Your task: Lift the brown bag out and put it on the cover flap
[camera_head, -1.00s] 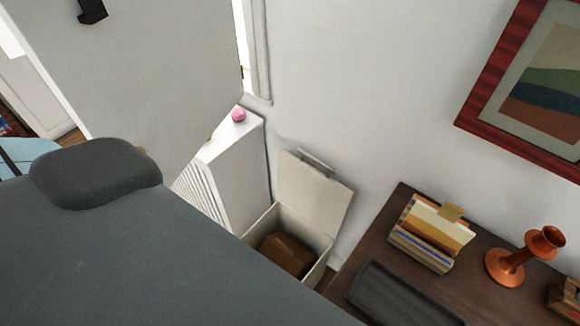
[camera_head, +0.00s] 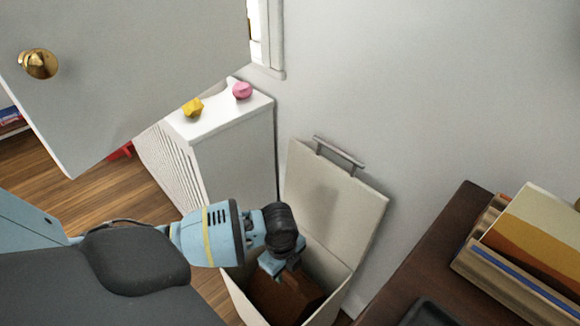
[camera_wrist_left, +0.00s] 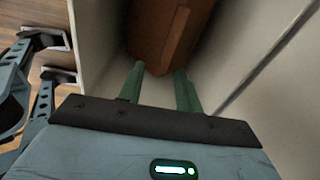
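The brown bag (camera_head: 288,299) lies inside a pale open box (camera_head: 241,303); its upper part shows in the left wrist view (camera_wrist_left: 170,30). The cover flap (camera_head: 332,205) stands raised at the back of the box, tilted toward the wall, with a grey bar handle at its top edge. My left gripper (camera_head: 274,272) reaches down into the box over the bag. In the left wrist view its two green fingers (camera_wrist_left: 159,72) are apart, with the bag's near end just beyond their tips; contact cannot be told.
A white radiator cover (camera_head: 233,150) stands left of the box, with a yellow object (camera_head: 193,107) and a pink object (camera_head: 242,90) on top. A dark table (camera_head: 440,240) with books (camera_head: 530,250) is at the right. A grey door (camera_head: 120,70) is at the left.

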